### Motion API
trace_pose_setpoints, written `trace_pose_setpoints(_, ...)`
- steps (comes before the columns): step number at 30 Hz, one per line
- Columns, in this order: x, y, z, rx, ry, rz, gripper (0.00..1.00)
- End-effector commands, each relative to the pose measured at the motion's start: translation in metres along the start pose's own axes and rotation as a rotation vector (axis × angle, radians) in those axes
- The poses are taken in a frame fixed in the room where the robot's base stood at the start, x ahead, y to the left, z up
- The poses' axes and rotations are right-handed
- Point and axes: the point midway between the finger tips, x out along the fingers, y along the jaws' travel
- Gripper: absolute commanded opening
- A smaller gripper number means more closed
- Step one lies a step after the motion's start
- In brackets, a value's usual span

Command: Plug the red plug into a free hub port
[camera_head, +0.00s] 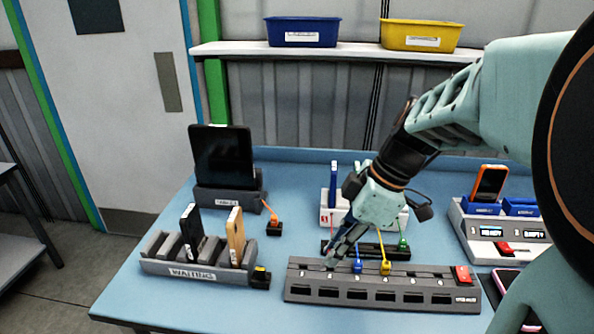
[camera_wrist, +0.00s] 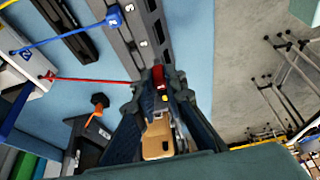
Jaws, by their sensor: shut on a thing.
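The grey hub (camera_head: 385,294) is a long strip with a row of numbered ports at the front of the table. A blue plug (camera_head: 357,265) is at port 3 and a yellow plug (camera_head: 385,267) at port 4. My gripper (camera_head: 333,258) points down at the hub's left part, around port 2. In the wrist view, my gripper (camera_wrist: 158,85) is shut on the red plug (camera_wrist: 158,74), whose red cable (camera_wrist: 90,79) runs left. The hub (camera_wrist: 130,50) is right at the fingertips. I cannot tell whether the plug is in a port or just above it.
A dark holder (camera_head: 370,250) with a green plug (camera_head: 403,243) lies just behind the hub. The waiting rack (camera_head: 200,270) with two phones stands left. A charging station (camera_head: 500,235) stands right. An orange plug (camera_head: 274,219) sits behind the rack.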

Motion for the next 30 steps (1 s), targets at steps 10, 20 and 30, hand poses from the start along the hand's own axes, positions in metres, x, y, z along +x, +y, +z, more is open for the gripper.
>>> trace_pose_setpoints(10, -0.001, 0.022, 0.001, 0.001, 0.000, -0.001, 0.00)
trace_pose_setpoints(20, 0.000, 0.036, 0.001, 0.001, 0.000, -0.001, 0.00)
trace_pose_setpoints(30, 0.000, 0.037, 0.001, 0.000, 0.000, 0.000, 0.00)
